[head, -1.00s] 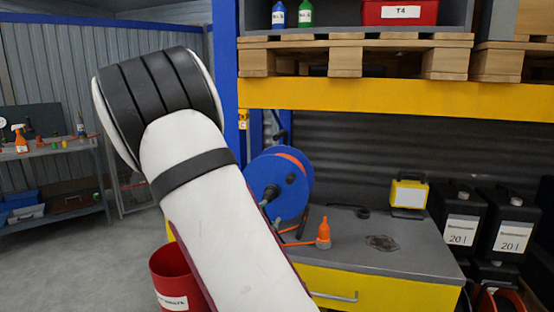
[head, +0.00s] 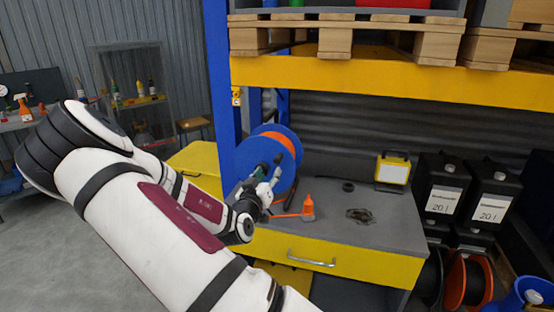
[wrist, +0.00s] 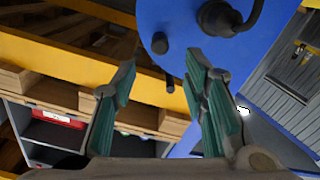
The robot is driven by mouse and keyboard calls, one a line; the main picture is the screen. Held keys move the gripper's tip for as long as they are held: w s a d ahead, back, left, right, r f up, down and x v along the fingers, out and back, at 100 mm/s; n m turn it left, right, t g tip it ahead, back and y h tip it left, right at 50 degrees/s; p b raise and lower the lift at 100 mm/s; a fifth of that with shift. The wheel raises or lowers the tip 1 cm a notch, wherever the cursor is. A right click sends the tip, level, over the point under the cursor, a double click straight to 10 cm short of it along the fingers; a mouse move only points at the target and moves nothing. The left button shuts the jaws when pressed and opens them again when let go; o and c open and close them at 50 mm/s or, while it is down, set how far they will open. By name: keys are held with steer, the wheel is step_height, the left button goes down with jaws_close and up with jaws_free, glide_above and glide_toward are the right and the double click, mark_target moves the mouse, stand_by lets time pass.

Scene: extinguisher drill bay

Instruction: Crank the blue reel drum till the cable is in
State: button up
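The blue reel drum (head: 287,173) stands at the left end of the grey workbench, with an orange band of cable (head: 281,139) on it. In the wrist view the drum's blue face (wrist: 190,55) fills the top, with a black hub (wrist: 218,17) and a small black knob (wrist: 160,43). My gripper (head: 272,172) is in front of the drum's face. In the wrist view my gripper (wrist: 160,75) has its teal-padded fingers apart with nothing between them. The knob shows beyond the fingertips, apart from them. My gripper hides part of the drum in the head view.
An orange cone-shaped piece (head: 308,208) stands on the workbench (head: 385,235) beside the drum, with an orange strip near it. A yellow work lamp (head: 393,170) and black canisters (head: 441,190) stand to the right. A blue post (head: 219,90) rises left of the drum; a yellow beam (head: 340,80) runs above.

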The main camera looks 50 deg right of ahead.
mark_target(276, 162)
steer(key=x, duration=1)
steer(key=shift+w+d, duration=0.1)
steer(key=shift+d, duration=0.15)
steer(key=shift+c, duration=0.6)
jaws_close()
